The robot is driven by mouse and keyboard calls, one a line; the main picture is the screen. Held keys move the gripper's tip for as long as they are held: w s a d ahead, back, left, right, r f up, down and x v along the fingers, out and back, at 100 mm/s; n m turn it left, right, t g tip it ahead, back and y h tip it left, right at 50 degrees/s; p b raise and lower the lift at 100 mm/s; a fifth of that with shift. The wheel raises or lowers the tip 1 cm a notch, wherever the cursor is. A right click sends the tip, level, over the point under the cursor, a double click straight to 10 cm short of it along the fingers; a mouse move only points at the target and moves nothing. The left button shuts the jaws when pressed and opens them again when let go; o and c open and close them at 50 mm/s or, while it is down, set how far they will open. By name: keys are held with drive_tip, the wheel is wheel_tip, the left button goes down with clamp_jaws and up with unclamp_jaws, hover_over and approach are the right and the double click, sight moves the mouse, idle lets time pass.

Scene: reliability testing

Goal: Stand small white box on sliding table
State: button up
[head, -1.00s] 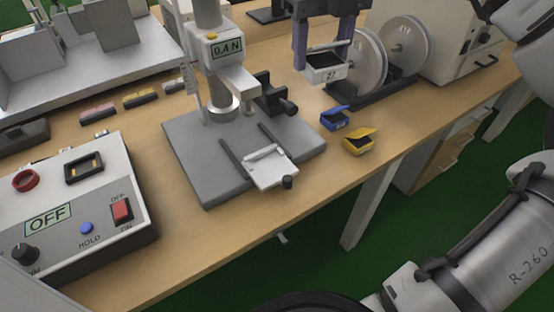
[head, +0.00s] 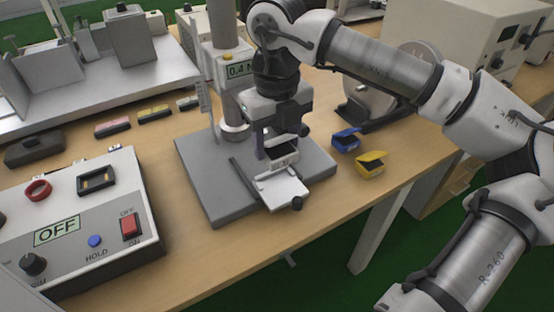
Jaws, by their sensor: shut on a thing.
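The small white box (head: 284,163) is held between the fingers of my gripper (head: 281,148), which is shut on it. The box has a dark top and a pale front, and the fingers hide part of it. The sliding table (head: 285,193) is a small white plate on dark rails, in front of the test stand's column. The box is at the rear of this plate, over or on it; I cannot tell whether it touches. My wrist and the box hide the back of the plate.
The grey stand base (head: 209,195) surrounds the rails, with the column (head: 224,40) close behind my gripper. Open blue (head: 346,140) and yellow (head: 370,164) boxes lie to the right. A control box reading OFF (head: 70,220) stands at left.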

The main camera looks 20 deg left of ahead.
drive_tip(key=shift+f, duration=2.6)
drive_tip(key=shift+f+b, duration=0.4)
drive_tip(key=shift+b, duration=0.15)
drive_tip(key=shift+f, duration=0.25)
drive_tip(key=o, duration=1)
drive_tip(key=shift+r, duration=0.1)
